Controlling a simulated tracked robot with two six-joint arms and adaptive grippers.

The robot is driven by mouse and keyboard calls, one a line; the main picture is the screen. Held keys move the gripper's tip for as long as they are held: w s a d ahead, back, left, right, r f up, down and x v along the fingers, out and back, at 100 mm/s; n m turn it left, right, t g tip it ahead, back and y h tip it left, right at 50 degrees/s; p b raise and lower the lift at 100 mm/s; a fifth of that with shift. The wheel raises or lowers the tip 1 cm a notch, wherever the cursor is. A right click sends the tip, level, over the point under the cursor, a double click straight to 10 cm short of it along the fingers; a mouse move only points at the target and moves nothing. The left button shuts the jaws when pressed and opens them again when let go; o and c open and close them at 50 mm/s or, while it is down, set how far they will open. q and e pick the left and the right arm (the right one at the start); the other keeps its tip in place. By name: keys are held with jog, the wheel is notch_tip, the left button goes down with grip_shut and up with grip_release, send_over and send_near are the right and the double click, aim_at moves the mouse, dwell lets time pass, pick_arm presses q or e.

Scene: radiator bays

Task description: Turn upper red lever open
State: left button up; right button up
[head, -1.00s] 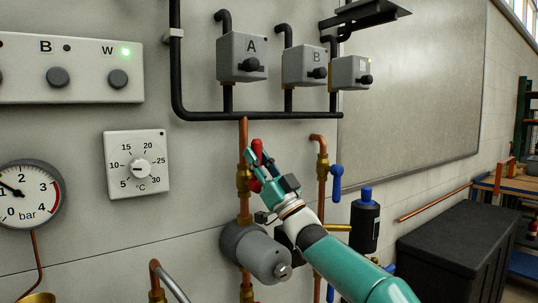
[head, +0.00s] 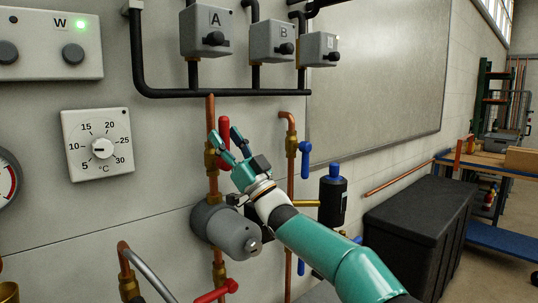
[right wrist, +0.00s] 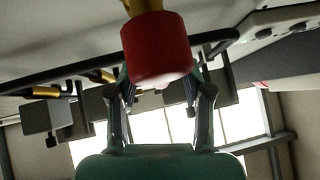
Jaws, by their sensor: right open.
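The upper red lever (head: 224,129) stands upright on a brass valve (head: 211,160) in a vertical copper pipe. My right gripper (head: 226,136) is open at the lever, with one finger on each side of it in the head view. In the right wrist view the red lever (right wrist: 157,48) looms large and blurred in front of the spread fingers (right wrist: 158,92). Whether a finger touches it, I cannot tell. The lower part of the lever is partly hidden by the gripper. My left gripper is not in view.
A grey round pump (head: 227,230) sits below the valve. A blue lever (head: 305,160) is on the pipe to the right. A lower red lever (head: 217,292) shows at the bottom. Grey boxes A (head: 207,32) and B (head: 272,41) hang above. A black chest (head: 420,225) stands right.

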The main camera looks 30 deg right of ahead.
jog(key=s+d+f, duration=0.1)
jog(key=s+d, duration=0.2)
jog(key=s, duration=0.3)
jog(key=s+d+f, duration=0.1)
jog(key=s+d, duration=0.3)
jog(key=s, duration=0.3)
jog(key=shift+f, duration=0.35)
